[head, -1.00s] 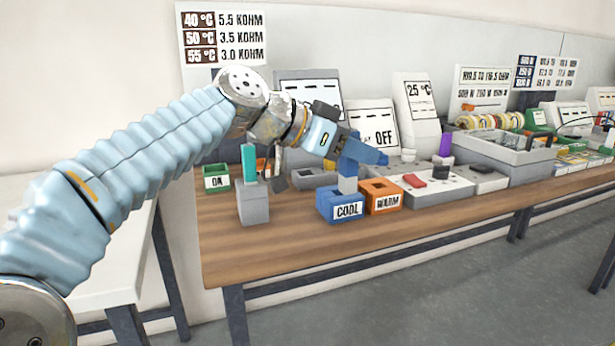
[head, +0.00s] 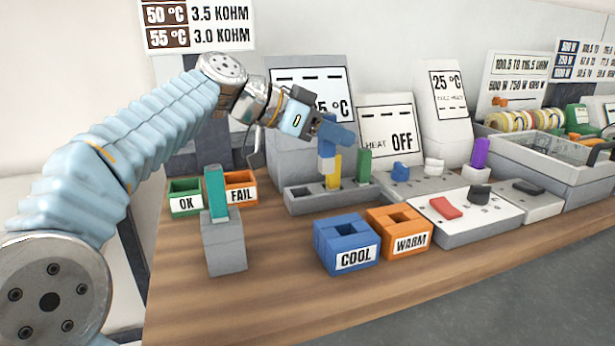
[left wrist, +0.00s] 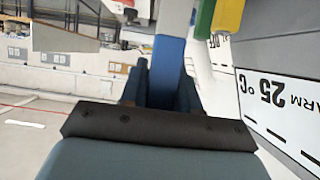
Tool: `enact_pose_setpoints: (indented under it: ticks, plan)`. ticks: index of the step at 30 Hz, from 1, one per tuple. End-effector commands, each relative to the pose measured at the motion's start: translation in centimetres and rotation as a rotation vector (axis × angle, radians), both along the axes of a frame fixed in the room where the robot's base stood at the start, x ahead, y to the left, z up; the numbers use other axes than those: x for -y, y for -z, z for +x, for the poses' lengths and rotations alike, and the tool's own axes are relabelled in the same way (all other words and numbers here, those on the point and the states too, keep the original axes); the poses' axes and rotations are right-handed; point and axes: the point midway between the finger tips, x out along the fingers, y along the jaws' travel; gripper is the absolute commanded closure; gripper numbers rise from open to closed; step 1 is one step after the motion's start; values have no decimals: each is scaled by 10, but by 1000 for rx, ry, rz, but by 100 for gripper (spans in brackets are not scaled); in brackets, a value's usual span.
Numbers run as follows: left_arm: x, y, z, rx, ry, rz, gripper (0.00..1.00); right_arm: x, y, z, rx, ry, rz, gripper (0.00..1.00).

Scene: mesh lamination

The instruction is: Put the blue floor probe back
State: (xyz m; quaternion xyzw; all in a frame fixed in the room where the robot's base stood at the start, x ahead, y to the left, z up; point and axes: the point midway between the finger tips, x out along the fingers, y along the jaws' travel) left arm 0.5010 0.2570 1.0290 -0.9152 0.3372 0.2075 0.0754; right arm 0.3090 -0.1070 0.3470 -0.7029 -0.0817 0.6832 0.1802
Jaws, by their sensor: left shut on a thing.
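My left gripper (head: 332,132) is shut on the blue floor probe (head: 327,150), which has a blue top and a paler lower end. The probe hangs upright over the left part of the grey slotted rack (head: 305,203), just left of the yellow probe (head: 334,172). Whether its lower end touches the rack is hard to tell. A green probe (head: 363,165) stands further right in the rack. In the left wrist view, the blue probe (left wrist: 168,65) sits between the fingers, with yellow (left wrist: 204,20) and green (left wrist: 228,16) pieces beside it. My right gripper is not in view.
The blue COOL box (head: 346,243) and orange WARM box (head: 400,232) stand in front of the rack. A teal piece in a grey block (head: 225,245) stands left. OK (head: 185,197) and FAIL (head: 240,188) bins are behind it. Display panels (head: 388,130) stand behind the rack.

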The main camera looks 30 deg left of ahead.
Motion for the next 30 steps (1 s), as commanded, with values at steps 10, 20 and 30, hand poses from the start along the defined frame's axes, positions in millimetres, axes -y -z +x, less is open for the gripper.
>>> enact_pose_setpoints:
  ticks: [10,20,30]
  plan:
    - [-55,54,23,0,-1,-1,100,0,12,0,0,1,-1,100]
    - [-69,84,29,-1,-1,0,100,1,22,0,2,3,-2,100]
    - [-67,100,28,1,0,1,100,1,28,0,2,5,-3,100]
